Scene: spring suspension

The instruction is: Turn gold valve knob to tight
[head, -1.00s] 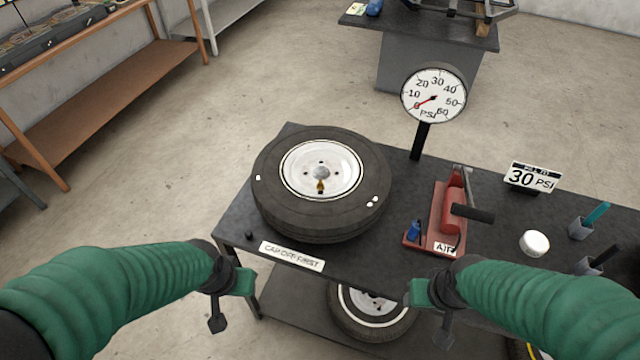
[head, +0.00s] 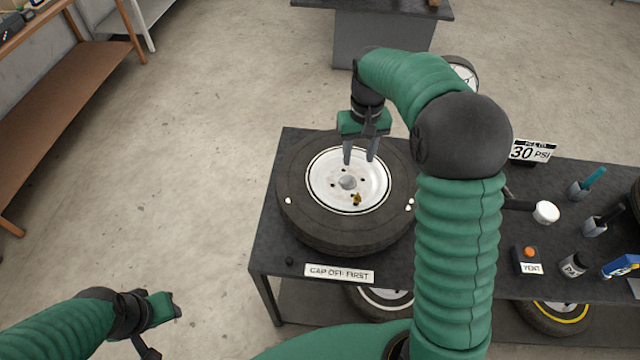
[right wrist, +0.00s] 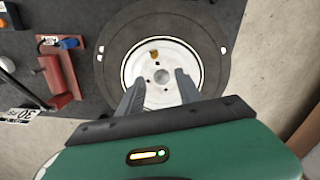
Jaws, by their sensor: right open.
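The small gold valve knob (head: 357,199) sits on the white wheel hub (head: 335,196), on the side nearest me. The hub is in a black tyre (head: 300,226) lying flat on the dark table. The knob also shows in the right wrist view (right wrist: 154,55), beyond the fingertips. My right gripper (head: 360,161) is open and empty, above the far part of the hub, pointing down and apart from the knob. Its two fingers (right wrist: 160,82) show over the hub in the right wrist view. My left gripper (head: 160,318) is at the lower left, off the table; its finger opening is unclear.
A "CAP OFF FIRST" plate (head: 339,273) lies at the table's front edge. My right arm covers most of the gauge (head: 462,72). A red pump (right wrist: 62,75) shows in the right wrist view. A vent box (head: 529,260) and a white round object (head: 545,212) stand at right.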

